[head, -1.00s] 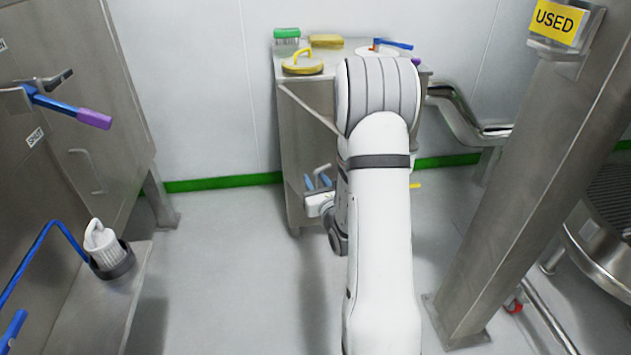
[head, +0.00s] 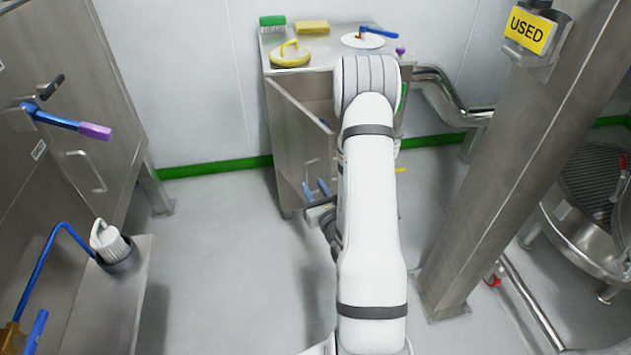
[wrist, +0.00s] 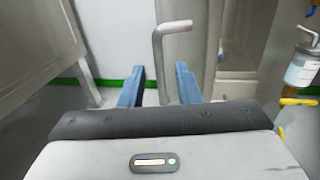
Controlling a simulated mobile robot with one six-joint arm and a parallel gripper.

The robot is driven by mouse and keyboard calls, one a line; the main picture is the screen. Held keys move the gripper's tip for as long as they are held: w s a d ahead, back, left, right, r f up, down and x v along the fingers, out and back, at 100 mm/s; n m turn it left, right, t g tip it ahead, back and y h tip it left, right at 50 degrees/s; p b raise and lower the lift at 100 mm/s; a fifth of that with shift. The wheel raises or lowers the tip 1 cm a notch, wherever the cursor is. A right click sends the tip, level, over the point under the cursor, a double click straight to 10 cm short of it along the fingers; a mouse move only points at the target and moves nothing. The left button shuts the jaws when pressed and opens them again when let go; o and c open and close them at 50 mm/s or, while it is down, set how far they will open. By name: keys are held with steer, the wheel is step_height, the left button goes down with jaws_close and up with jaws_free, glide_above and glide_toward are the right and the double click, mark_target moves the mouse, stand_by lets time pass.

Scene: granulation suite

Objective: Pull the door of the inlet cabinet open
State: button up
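The steel cabinet (head: 289,208) stands at the back wall. Its door (head: 298,128) is hinged at the left and stands ajar, with a dark gap behind its top edge. My gripper (head: 317,187) is low at the front of this door, its blue fingers pointing at it. In the wrist view the bent metal door handle (wrist: 158,62) rises between the two blue fingers of my gripper (wrist: 160,86). The fingers are apart, with visible space around the bar. My arm hides the right part of the cabinet front.
A yellow-handled disc (head: 290,57), green brush (head: 272,24) and yellow sponge (head: 312,27) lie on the cabinet top. A steel post (head: 500,170) stands right. A steel machine (head: 65,150) with a blue lever stands left. The floor (head: 225,250) between is clear.

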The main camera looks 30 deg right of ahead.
steer(key=shift+s+p, duration=0.45)
steer(key=shift+p, duration=0.35)
steer(key=shift+c, duration=0.3)
